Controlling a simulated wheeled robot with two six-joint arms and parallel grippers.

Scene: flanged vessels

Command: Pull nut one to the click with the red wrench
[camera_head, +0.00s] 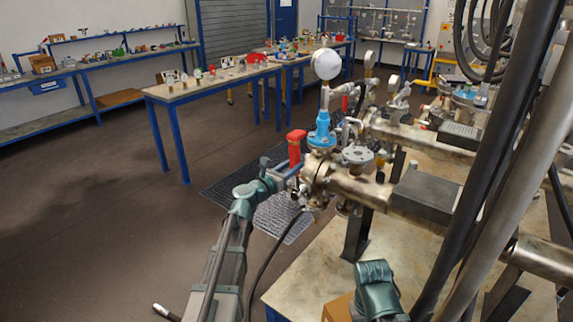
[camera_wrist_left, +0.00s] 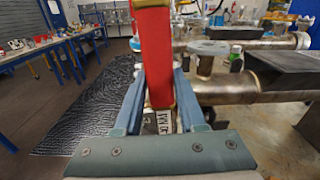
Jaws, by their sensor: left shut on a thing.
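The red wrench (camera_head: 296,148) stands upright at the left side of the flange joint (camera_head: 318,170) in the head view. My left gripper (camera_head: 284,175) is shut on the wrench. In the left wrist view the wrench (camera_wrist_left: 153,55) runs up between the two blue fingers (camera_wrist_left: 155,95), with a small white lettered label low on it. The wrench's far end and its contact with any nut are hidden. I cannot pick out nut one among the flange's fasteners. A teal part of my right arm shows low in the head view, but its fingertips do not.
A blue valve (camera_head: 321,132) with a round white gauge (camera_head: 326,64) rises above the flange. The metal pipe (camera_head: 358,189) runs right over a worn bench (camera_head: 318,277). Dark cables hang at the right. Floor at the left is open, beside a dark mat (camera_head: 272,213).

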